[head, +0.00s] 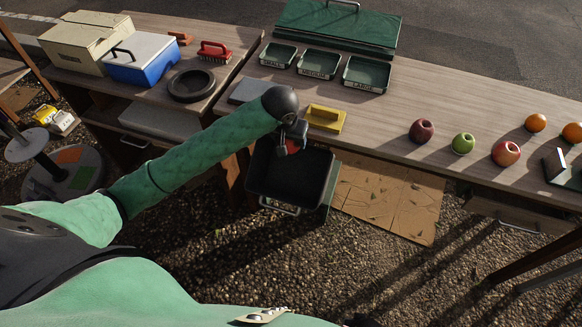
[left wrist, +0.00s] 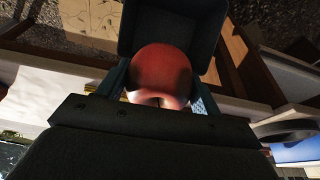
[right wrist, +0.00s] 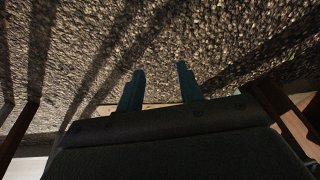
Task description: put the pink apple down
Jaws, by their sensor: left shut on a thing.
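The pink apple (left wrist: 162,72) is between the fingers of my left gripper (left wrist: 160,95), seen in the left wrist view. In the head view my left gripper (head: 291,136) is over a black open tray (head: 268,200) at the table's near edge. The apple there is a small, mostly hidden red patch (head: 281,150). The tray's inside looks dark, with no fruit that I can make out. My right gripper (right wrist: 160,85) is open and empty, with gravel beyond its fingers.
A red apple (head: 421,131), a green apple (head: 463,143), a reddish apple (head: 506,153) and oranges (head: 536,123) sit on the right of the table. Green trays (head: 318,64) line the back.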

